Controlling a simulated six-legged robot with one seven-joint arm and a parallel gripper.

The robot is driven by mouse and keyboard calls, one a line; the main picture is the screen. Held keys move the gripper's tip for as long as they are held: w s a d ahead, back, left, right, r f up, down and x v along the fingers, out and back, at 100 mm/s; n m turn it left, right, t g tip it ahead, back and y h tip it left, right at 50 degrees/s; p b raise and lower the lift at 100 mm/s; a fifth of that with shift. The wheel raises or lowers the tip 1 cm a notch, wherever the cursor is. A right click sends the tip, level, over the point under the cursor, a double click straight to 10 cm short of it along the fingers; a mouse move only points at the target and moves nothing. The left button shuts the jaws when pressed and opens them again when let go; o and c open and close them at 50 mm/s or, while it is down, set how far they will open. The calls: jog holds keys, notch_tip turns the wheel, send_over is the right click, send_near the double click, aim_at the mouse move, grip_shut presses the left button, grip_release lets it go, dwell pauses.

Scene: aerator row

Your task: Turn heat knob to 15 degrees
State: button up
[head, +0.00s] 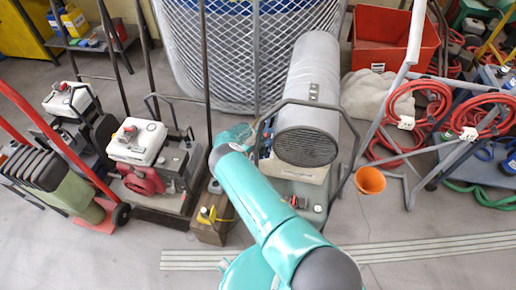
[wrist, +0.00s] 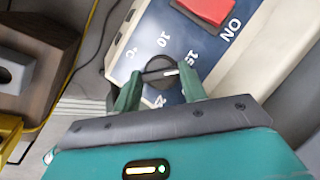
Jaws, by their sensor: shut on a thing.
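The heater (head: 312,90) is a grey cylinder on a cream base in the middle of the head view. The dark round heat knob (wrist: 158,66) sits on this panel. Its white pointer line points right, close to the 15 mark; the exact alignment is hard to tell. My gripper (wrist: 160,84) has its two green fingers on either side of the knob, shut on it. In the head view my own arm hides the knob and the fingertips.
A red switch (wrist: 206,10) marked ON sits above the knob. A wooden block (head: 210,222) with a yellow item stands left of the heater. A generator-like machine (head: 150,160) is further left; an orange funnel (head: 370,180) and red hoses (head: 425,100) are right.

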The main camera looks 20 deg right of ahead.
jog(key=shift+n+y, duration=0.6)
jog(key=shift+n, duration=0.8)
jog(key=o, duration=1)
jog(key=shift+r, duration=0.1)
jog(key=v, duration=1.3)
jog(key=shift+w+r, duration=0.2)
jog(key=shift+r, duration=0.15)
jog(key=shift+a, duration=0.15)
